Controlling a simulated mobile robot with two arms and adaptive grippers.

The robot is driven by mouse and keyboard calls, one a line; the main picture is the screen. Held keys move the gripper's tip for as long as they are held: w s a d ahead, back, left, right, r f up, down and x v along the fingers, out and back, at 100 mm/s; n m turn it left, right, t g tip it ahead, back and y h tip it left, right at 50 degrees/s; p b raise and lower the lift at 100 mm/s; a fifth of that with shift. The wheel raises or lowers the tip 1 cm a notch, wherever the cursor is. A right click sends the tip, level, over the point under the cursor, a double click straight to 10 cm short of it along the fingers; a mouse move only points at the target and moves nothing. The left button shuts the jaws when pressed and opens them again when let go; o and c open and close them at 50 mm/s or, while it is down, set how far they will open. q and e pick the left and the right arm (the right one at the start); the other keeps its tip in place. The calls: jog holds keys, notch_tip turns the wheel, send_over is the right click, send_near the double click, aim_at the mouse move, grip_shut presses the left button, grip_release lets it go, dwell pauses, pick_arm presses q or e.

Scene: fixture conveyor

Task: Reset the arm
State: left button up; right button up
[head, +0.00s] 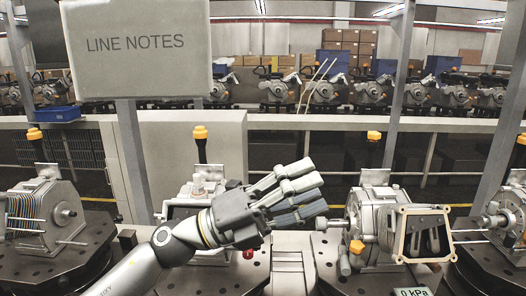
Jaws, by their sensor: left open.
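My left arm comes in from the bottom left, and my left gripper (305,188) is at the middle of the view. Its grey jointed fingers point right and slightly up. They are open, and I see nothing held between them. The gripper is in front of the gap between the middle fixture (205,255) and the machine unit on the right (372,215). The fingertips come close to the unit's left side in the picture; I cannot tell the distance in depth. My right gripper is not in view.
A tan-edged square frame (399,235) faces me on the right unit. Another unit with stacked plates (45,212) stands at left on a dark round base. Orange-capped posts (200,133) rise behind. A "LINE NOTES" sign (137,45) hangs at upper left above the conveyor line.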

pick_arm(q)
jog(key=w+a+f+n+t+y, duration=0.4)
jog(key=a+n+t+y, duration=0.2)
jog(key=n+t, duration=0.45)
jog(key=w+a+f+n+t+y, duration=0.3)
jog(key=a+f+n+t+y, duration=0.3)
jog(key=n, duration=0.7)
jog(key=s+a+f+n+g+y, duration=0.2)
jog(key=a+f+n+y, duration=0.25)
jog(key=f, duration=0.45)
jog(key=s+a+f+n+g+y, duration=0.2)
jog(key=a+f+n+y, duration=0.25)
jog(key=f, duration=0.55)
jog(key=s+a+f+n+g, duration=0.25)
jog(key=s+f+g, duration=0.35)
jog(key=s+f, duration=0.5)
jog(key=s+a+f+n+g, duration=0.2)
jog(key=s+a+f+g, duration=0.35)
jog(key=s, duration=0.95)
notch_tip(320, 180, down, 28)
jog(key=d+g, duration=0.2)
jog(key=s+a+f+g+y+b, duration=0.1)
jog(key=s+a+f, duration=0.2)
jog(key=s+f, duration=1.4)
jog(key=shift+s+f+m+b, duration=0.3)
jog(key=shift+f, duration=0.1)
